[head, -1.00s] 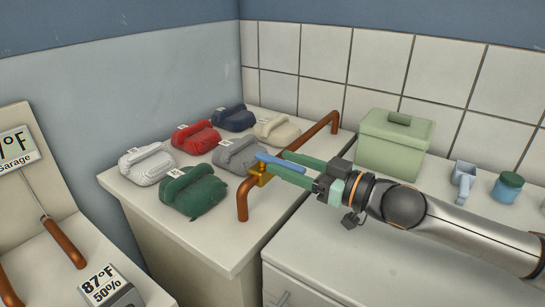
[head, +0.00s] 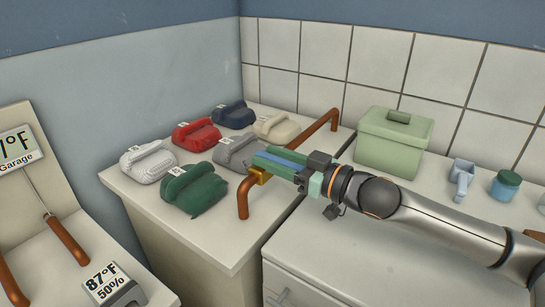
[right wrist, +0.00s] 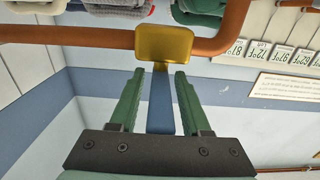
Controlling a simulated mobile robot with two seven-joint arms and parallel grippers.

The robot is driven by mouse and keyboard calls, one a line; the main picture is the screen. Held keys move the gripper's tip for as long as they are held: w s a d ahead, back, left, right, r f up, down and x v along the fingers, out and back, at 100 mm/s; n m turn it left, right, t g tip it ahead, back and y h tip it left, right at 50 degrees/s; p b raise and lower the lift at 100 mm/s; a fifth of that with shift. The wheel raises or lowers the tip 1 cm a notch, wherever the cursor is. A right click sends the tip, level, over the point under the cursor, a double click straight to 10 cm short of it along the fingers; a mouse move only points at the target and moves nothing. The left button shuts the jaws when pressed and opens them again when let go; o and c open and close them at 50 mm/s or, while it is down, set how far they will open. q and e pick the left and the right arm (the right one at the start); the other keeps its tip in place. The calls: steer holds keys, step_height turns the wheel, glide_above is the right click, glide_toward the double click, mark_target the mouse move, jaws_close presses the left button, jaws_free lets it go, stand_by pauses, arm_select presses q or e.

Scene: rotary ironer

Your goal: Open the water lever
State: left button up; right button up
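The water lever is a blue bar (head: 284,157) on a brass valve (head: 258,176) set in a copper pipe (head: 243,199). My right gripper (head: 262,155) reaches in from the right, its two green fingers lying along either side of the lever. In the right wrist view, the lever (right wrist: 160,104) runs between the fingers of my right gripper (right wrist: 159,80), with a narrow gap on each side, so it is not gripped. The brass valve (right wrist: 164,43) lies just beyond the fingertips. My left gripper is not in view.
Several folded bundles, including a green one (head: 196,190) and a grey one (head: 236,151), lie on the counter left of the pipe. A green lidded box (head: 393,142), a blue scoop (head: 462,178) and a jar (head: 507,186) stand at the right by the tiled wall.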

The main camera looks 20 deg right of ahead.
jaws_close()
stand_by(1.2)
